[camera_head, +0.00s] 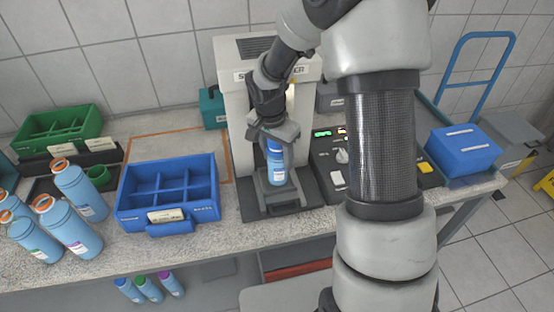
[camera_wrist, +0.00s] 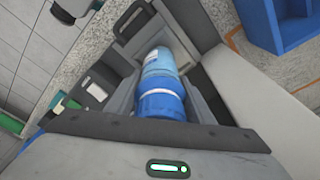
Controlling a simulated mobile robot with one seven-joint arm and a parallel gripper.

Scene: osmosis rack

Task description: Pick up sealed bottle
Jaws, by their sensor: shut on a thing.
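The sealed bottle (camera_head: 276,164) is light blue with a darker blue cap and a white label. It stands upright in the bay of the grey sealer machine (camera_head: 236,100), over its small platform. My gripper (camera_head: 275,137) reaches down into the bay and is shut on the bottle near its top. In the wrist view the blue cap and body of the bottle (camera_wrist: 162,97) lie between my fingers. I cannot tell whether the bottle's base touches the platform.
A blue divided tray (camera_head: 130,205) stands left of the machine. Several orange-capped bottles (camera_head: 80,190) stand at far left, near a green tray (camera_head: 60,130). A dark control panel (camera_head: 325,160) is close on the right, with a blue box (camera_head: 463,150) beyond it.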

